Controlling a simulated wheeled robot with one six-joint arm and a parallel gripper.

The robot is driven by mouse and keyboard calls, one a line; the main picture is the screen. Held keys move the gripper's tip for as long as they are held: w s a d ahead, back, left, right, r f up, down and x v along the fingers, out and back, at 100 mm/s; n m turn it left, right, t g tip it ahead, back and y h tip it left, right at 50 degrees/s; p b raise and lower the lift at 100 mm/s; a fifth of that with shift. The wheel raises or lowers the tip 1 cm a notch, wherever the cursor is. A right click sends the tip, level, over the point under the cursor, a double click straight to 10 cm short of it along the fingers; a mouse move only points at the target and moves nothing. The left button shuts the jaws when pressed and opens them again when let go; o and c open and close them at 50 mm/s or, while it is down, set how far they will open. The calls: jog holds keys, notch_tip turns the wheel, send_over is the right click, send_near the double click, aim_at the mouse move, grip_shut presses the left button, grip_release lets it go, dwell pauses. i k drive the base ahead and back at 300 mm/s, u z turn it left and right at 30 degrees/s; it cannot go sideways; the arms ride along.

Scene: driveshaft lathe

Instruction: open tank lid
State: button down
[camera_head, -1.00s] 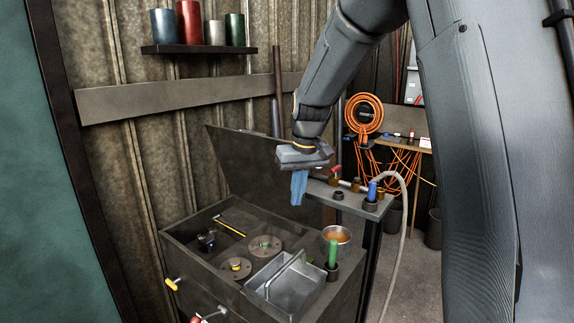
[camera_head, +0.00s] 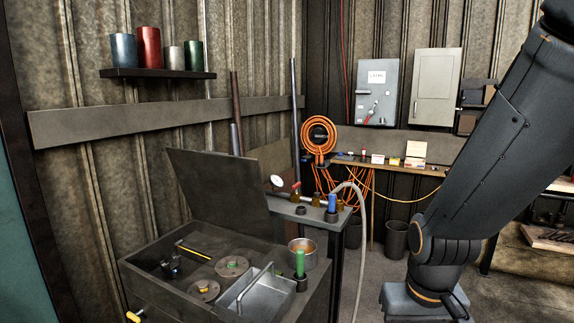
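The tank (camera_head: 140,285) is a dark metal box at the lower left of the head view. Its lid (camera_head: 218,195) is a flat dark panel, raised and leaning back at the tank's rear, so the top stands open. Inside are round discs (camera_head: 232,266), a grey metal basket with a handle (camera_head: 268,294) and a thin yellow stick (camera_head: 194,252).
A small stand (camera_head: 318,216) with valves and a blue-handled piece is right of the lid. A copper-coloured pot (camera_head: 302,252) and green-handled tool (camera_head: 299,262) sit at the tank's right edge. An orange hose coil (camera_head: 320,136) hangs behind. Floor between tank and gripper looks clear.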

aim_at(224, 189)
jog(key=z, duration=0.35)
jog(key=i, duration=0.75)
jog(key=u, duration=0.95)
jog(key=i, duration=0.4)
jog(key=u, duration=0.45)
